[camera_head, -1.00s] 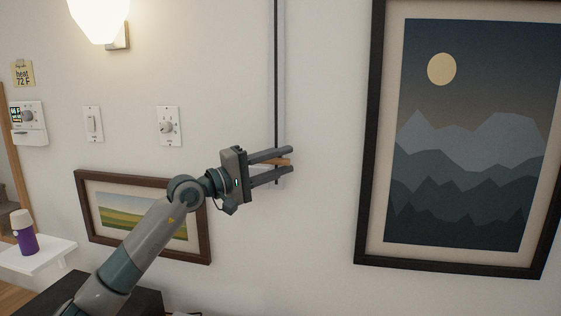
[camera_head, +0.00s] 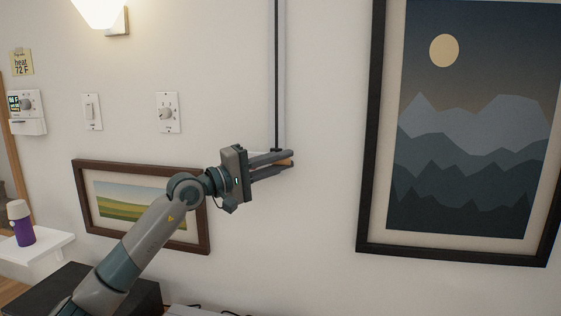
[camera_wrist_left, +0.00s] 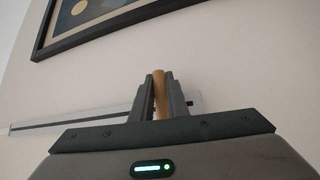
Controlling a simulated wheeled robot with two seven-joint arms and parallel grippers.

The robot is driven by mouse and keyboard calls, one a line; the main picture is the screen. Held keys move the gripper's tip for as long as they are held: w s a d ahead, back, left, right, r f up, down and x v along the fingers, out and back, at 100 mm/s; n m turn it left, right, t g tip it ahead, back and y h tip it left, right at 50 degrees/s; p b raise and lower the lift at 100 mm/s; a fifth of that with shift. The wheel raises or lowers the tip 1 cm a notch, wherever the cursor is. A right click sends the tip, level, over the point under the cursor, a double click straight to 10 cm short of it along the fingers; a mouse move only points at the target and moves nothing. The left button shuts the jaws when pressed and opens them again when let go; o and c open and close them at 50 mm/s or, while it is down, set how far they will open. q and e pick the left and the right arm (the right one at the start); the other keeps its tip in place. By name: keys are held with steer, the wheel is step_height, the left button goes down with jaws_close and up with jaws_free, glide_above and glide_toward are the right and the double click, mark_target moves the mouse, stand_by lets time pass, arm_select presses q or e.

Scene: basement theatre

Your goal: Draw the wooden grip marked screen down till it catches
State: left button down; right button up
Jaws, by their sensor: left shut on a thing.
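The wooden grip (camera_head: 285,162) shows as a small tan piece between the fingers of my left gripper (camera_head: 280,160) in the head view. In the left wrist view the grip (camera_wrist_left: 159,92) stands between the two dark fingers, which are shut on it. A dark cord or rod (camera_head: 276,70) runs down the pale wall strip (camera_head: 282,100) to the gripper. The strip also shows in the left wrist view (camera_wrist_left: 75,120). No lettering on the grip can be read. My right gripper is not in view.
A large framed mountain picture (camera_head: 365,150) hangs to the right of the gripper. A smaller framed landscape (camera_head: 90,205) hangs behind my left arm. A purple bottle (camera_head: 24,232) stands on a white shelf (camera_head: 45,250).

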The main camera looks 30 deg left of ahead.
mark_target(278, 163)
arm_select(q)
steer(key=shift+r, duration=0.2)
steer(key=c, duration=1.7)
jaws_free()
steer(key=shift+c, duration=0.2)
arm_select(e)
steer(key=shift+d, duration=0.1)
arm_select(q)
steer(key=shift+s+f, duration=0.15)
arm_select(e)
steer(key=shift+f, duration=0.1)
